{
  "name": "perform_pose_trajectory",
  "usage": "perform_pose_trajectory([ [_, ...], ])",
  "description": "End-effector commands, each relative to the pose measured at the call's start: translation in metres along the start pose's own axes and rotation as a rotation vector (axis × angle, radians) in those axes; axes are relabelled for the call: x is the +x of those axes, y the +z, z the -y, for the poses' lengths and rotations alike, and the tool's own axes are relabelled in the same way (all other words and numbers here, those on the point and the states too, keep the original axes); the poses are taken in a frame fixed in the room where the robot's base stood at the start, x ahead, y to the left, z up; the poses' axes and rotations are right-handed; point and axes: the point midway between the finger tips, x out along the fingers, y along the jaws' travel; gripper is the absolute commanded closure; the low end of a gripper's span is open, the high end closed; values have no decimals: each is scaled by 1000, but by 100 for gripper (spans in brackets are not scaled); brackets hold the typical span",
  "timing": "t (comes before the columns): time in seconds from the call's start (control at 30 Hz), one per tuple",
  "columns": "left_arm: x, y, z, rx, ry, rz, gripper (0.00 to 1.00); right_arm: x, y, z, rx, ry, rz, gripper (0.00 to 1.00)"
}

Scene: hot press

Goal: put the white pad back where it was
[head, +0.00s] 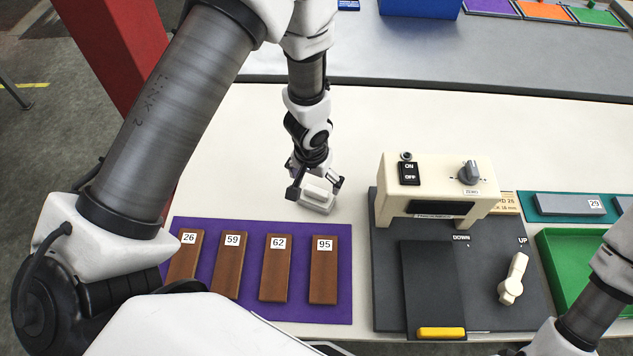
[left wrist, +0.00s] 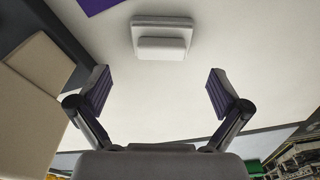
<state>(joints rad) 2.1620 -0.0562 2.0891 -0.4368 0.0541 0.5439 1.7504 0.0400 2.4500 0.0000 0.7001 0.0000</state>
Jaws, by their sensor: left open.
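The white pad (head: 317,199) is a small pale block with a raised grip on a flat base. It lies on the bare white table, behind the purple mat and left of the press. It also shows in the left wrist view (left wrist: 162,47), just beyond the fingertips and centred between them. My left gripper (head: 315,187) is open and empty, its fingers (left wrist: 158,90) spread wide at the pad in the head view. Whether they touch it I cannot tell. My right arm shows at the lower right, but its gripper is not visible.
The press (head: 436,185) has ON/OFF switches, a knob and a lever (head: 513,279). The purple mat (head: 337,312) holds several numbered brown bars. A green tray (head: 561,270) stands right of the press, and a grey bar (head: 568,204) marked 29 lies behind it.

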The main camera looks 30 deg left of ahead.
Motion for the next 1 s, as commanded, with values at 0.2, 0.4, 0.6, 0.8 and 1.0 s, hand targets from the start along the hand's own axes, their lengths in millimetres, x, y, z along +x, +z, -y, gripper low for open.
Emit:
perform_pose_trajectory([
  [0.2,-36,0,0,0,0,1,0,-27,0,0,0,0,0,60],
  [0.4,-26,12,-1,-1,12,15,0,-25,0,0,0,0,0,60],
  [0.6,36,141,5,-16,81,108,0,-25,0,0,0,0,1,60],
  [0.8,47,218,31,15,3,128,0,-26,0,0,0,0,0,60],
  [1.0,47,216,31,19,2,122,0,-26,0,0,0,0,0,60],
])
